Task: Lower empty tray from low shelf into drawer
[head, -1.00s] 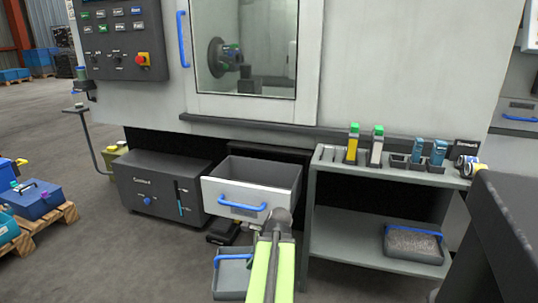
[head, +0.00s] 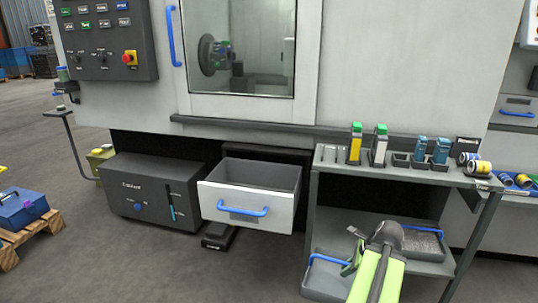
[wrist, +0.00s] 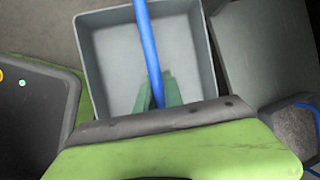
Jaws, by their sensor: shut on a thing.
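The empty grey tray (head: 322,279) with a blue bar handle shows at the lower left of the low shelf in the head view, partly hidden by my arm. My gripper (head: 352,262) is shut on its handle. In the wrist view the handle (wrist: 147,45) runs between my green fingers (wrist: 157,92), and the tray floor (wrist: 120,75) is bare. I cannot tell whether the tray touches anything below. The drawer (head: 247,195) is pulled open under the machine, left of the tray, and its visible inside looks empty.
The bench top (head: 345,167) above holds bottles and blue blocks. A dark cabinet (head: 150,192) stands left of the drawer.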

